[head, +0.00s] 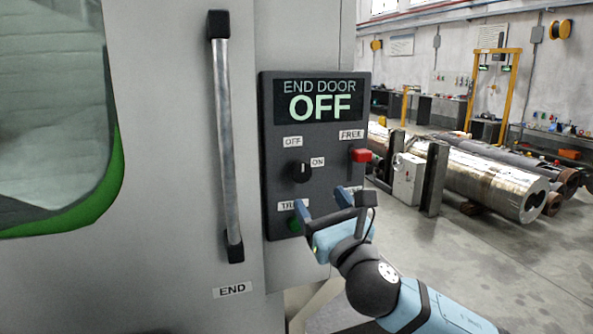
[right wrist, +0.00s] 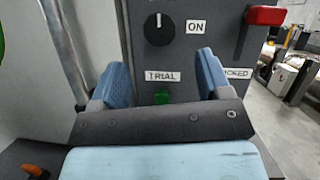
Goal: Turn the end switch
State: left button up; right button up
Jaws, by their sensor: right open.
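The end switch is a black round knob (head: 300,172) on the dark control panel (head: 277,206), between the OFF and ON labels. Its pale mark points up toward OFF. The panel display (head: 320,102) reads END DOOR OFF. In the right wrist view the knob (right wrist: 159,29) is above and beyond the fingers, with ON at its right. My right gripper (head: 321,205) is open and empty, below the knob and in front of the panel's lower part. My left gripper is not in view.
A red handle (head: 361,155) sticks out at the panel's right edge. A green button (head: 293,224) is below the knob, close to my gripper. A vertical metal door handle (head: 225,140) stands left of the panel. Large metal cylinders (head: 480,180) lie on the floor at right.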

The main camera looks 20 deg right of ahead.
aim_at(303, 175)
jog(key=x, duration=0.9)
jog(key=shift+w+p, duration=0.3)
jog(key=shift+c, duration=0.4)
jog(key=c, duration=0.8)
jog(key=shift+c, duration=0.2)
